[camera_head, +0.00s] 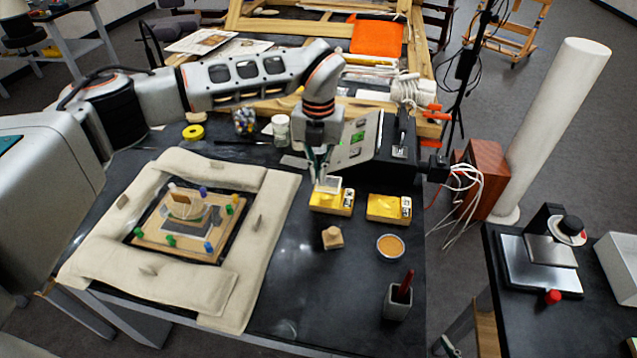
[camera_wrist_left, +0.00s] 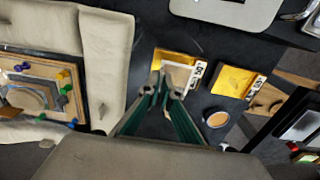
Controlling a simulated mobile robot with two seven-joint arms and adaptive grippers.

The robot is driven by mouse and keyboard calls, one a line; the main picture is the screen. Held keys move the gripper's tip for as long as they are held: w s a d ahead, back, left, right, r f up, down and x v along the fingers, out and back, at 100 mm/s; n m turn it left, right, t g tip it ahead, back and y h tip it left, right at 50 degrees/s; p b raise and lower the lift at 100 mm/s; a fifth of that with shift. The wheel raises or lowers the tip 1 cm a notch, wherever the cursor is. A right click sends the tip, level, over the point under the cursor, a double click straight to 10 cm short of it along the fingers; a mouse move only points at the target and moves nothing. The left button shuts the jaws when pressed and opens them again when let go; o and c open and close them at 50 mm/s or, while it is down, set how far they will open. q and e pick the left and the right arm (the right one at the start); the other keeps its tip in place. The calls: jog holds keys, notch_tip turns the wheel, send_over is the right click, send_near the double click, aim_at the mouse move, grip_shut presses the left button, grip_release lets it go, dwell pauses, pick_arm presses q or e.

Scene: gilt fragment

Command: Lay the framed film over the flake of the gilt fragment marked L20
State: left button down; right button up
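The framed film (camera_head: 328,185) is a small pale frame at the fingertips of my left gripper (camera_head: 321,172), over the left yellow-topped block (camera_head: 331,201). The fingers look closed on it; it also shows in the left wrist view (camera_wrist_left: 180,76). The gilt fragment (camera_head: 185,207) sits on a wooden board (camera_head: 160,240) with coloured pegs, left of the gripper and apart from it. It is partly visible at the left of the wrist view (camera_wrist_left: 25,98). The L20 mark is too small to read. Perhaps a tip of my right gripper (camera_head: 449,347) shows at the bottom edge.
Beige cushions (camera_head: 265,215) ring the board. A second yellow-topped block (camera_head: 389,208), a small wooden block (camera_head: 332,237), a round dish (camera_head: 390,247) and a pot with a red tool (camera_head: 397,303) stand to the right.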

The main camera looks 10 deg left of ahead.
aim_at(318, 185)
pick_arm(q)
jog(key=shift+f, duration=2)
jog(key=shift+f, duration=0.15)
jog(key=c, duration=2.3)
grip_release()
notch_tip(318, 185, up, 12)
jog(key=shift+r+b, duration=0.2)
jog(key=shift+b, duration=0.45)
